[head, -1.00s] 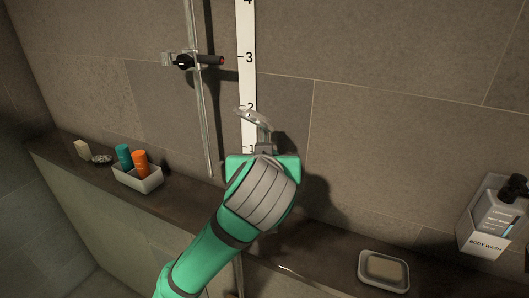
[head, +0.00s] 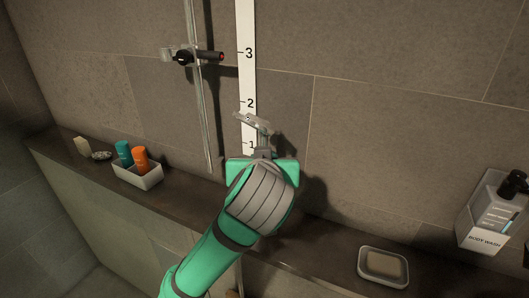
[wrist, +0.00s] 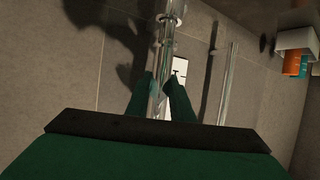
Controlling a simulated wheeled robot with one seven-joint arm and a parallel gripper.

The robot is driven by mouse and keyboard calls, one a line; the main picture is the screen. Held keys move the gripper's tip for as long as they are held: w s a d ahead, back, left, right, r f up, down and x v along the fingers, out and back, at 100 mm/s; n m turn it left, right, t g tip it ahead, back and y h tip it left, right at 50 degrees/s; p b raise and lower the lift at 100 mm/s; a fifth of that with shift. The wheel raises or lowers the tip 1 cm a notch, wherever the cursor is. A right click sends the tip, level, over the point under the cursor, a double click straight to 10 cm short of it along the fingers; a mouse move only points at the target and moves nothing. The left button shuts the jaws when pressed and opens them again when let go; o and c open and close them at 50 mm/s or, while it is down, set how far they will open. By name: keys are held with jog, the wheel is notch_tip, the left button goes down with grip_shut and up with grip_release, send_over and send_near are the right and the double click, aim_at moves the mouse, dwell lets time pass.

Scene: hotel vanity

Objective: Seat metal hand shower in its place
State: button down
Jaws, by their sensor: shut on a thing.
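The metal hand shower (head: 252,121) shows its pale head above my gripper in the head view, in front of the numbered wall strip. My gripper (head: 263,152) is shut on it. In the wrist view the shower's shiny tube (wrist: 169,30) runs up from between my two dark green fingers (wrist: 160,100). My wrist hides the lower part of the shower in the head view. The black holder (head: 185,56) with a red-tipped knob sits on the vertical metal rail (head: 204,120), above and left of the shower and apart from it. The rail also shows in the wrist view (wrist: 228,75).
A white numbered strip (head: 246,30) runs up the tiled wall behind the shower. On the ledge (head: 195,193) stand a tray (head: 140,178) with teal and orange bottles at left and a soap dish (head: 383,268) at right. A body wash dispenser (head: 490,215) hangs at far right.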

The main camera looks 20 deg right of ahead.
jog(key=shift+f, duration=1.5)
jog(key=c, duration=1.5)
grip_release()
